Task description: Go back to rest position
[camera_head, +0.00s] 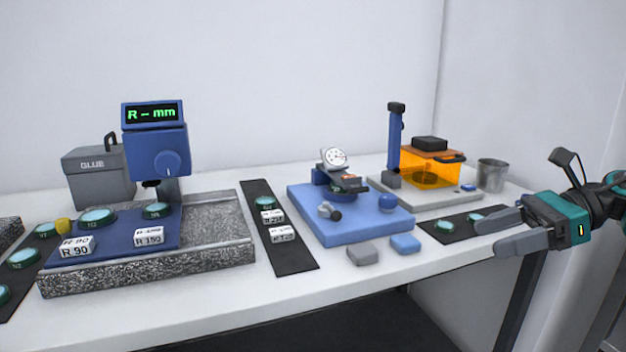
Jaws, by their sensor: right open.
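My right gripper (505,236) comes in from the right edge. It is open and empty, its two grey fingers pointing left near the right front edge of the white table (405,278). It appears beside the short black strip (448,229) with green-rimmed discs, with no contact that I can make out. My left gripper is not in view.
On the table stand a granite slab (225,225) with a blue gauge head (157,155), a blue platform (350,228) with a dial, an orange box (425,168) and a metal cup (492,175). Grey (362,252) and blue (405,244) blocks lie near the front edge.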

